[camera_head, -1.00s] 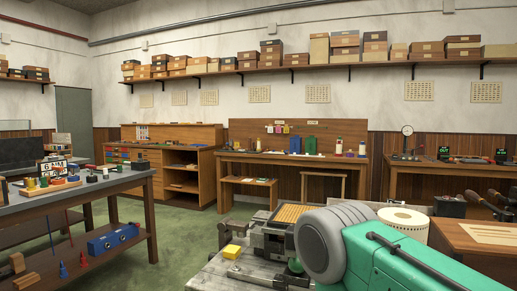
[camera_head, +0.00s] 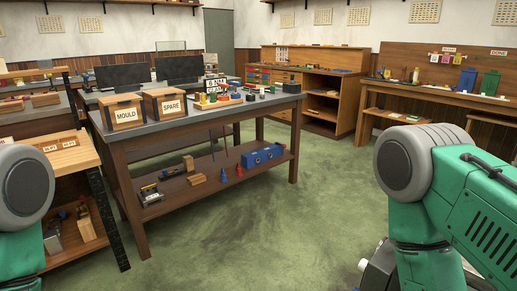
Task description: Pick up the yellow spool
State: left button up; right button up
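A small yellow piece (camera_head: 203,99) stands among several small coloured pieces on the dark-topped workbench (camera_head: 160,134), left of centre. It may be the yellow spool, but it is too small to tell its shape. My two arms show as green links with grey round joints at the left and right edges. Neither gripper is in view, so I cannot see what they hold.
Boxes marked MOULD (camera_head: 123,112) and SPARE (camera_head: 167,104) stand on the bench's near left part. A blue block (camera_head: 262,155) lies on its lower shelf. A wooden rack (camera_head: 68,160) stands at left. Green floor (camera_head: 270,225) is open in front.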

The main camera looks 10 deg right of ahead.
aim_at(416, 72)
jog(key=i+j, duration=0.25)
jog(key=i, duration=0.25)
jog(key=i+j, duration=0.25)
jog(key=i, duration=0.2)
jog(key=i+j, duration=0.3)
jog(key=i, duration=0.2)
jog(key=i+l+z, duration=0.3)
jog(key=i+z, duration=0.55)
jog(key=i, duration=0.15)
jog(key=i+z, duration=0.45)
jog(key=i+j+z, duration=0.3)
jog(key=i+z, duration=0.15)
jog(key=i, duration=0.15)
jog(key=i+z, duration=0.1)
jog(key=i, duration=1.95)
jog(key=i+u, duration=0.25)
jog(key=i, duration=0.45)
jog(key=i+u, duration=0.2)
jog(key=i, duration=0.45)
jog(key=i+l+u, duration=0.25)
jog(key=i, duration=0.45)
